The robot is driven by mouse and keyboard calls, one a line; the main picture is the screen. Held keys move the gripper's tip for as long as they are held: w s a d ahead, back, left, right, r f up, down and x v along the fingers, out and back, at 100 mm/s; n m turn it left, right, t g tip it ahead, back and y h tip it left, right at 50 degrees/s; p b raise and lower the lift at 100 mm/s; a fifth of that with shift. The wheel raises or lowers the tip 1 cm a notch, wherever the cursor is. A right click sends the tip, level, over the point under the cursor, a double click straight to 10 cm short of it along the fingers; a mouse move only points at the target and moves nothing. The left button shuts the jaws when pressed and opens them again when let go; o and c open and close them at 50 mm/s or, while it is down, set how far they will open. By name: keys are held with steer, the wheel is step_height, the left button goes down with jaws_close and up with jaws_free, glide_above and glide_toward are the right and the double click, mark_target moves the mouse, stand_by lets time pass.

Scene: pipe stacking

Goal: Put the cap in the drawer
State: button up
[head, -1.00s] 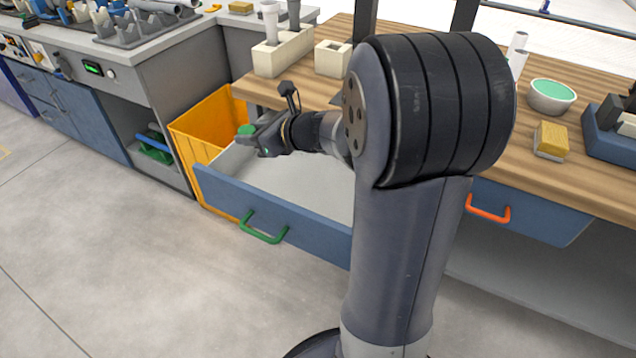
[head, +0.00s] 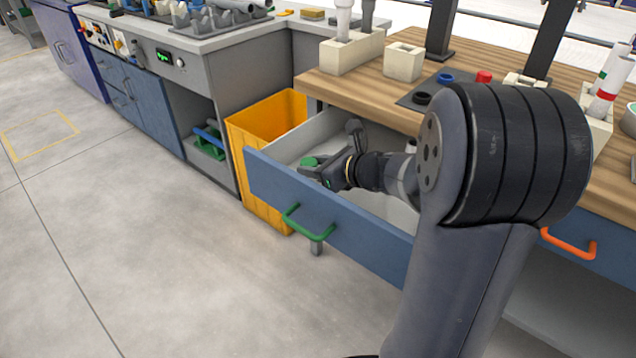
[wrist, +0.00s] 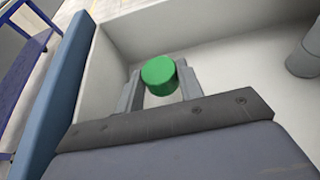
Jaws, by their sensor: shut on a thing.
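The green cap (wrist: 160,75) is between the two fingers of my gripper (wrist: 160,88) in the wrist view. It also shows as a small green piece in the head view (head: 309,162). My gripper (head: 313,170) is shut on the cap, over the open drawer near its front left corner. The drawer (head: 262,172) has a blue front with a green handle (head: 308,224) and a pale inside. In the wrist view the drawer's pale floor (wrist: 225,70) lies below the cap. I cannot tell whether the cap touches the floor.
A grey cylindrical thing (wrist: 304,55) stands at the right in the wrist view. An orange bin (head: 262,125) stands left of the drawer. The wooden bench (head: 350,88) behind holds a cream block (head: 403,62) and dark, blue and red caps (head: 445,78). The floor at left is clear.

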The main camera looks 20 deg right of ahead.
steer(key=shift+f+b, duration=0.7)
steer(key=shift+f, duration=1.25)
steer(key=shift+f, duration=0.15)
steer(key=o, duration=1)
steer(key=shift+c, duration=0.2)
steer(key=shift+r, duration=0.3)
steer(key=p+v, duration=0.3)
steer(key=v, duration=0.7)
steer(key=shift+s+d+r+p, duration=0.15)
steer(key=shift+s+p, duration=0.05)
steer(key=shift+p, duration=0.1)
steer(key=shift+s+d+r, duration=0.2)
steer(key=shift+s+d, duration=0.15)
steer(key=shift+s, duration=0.2)
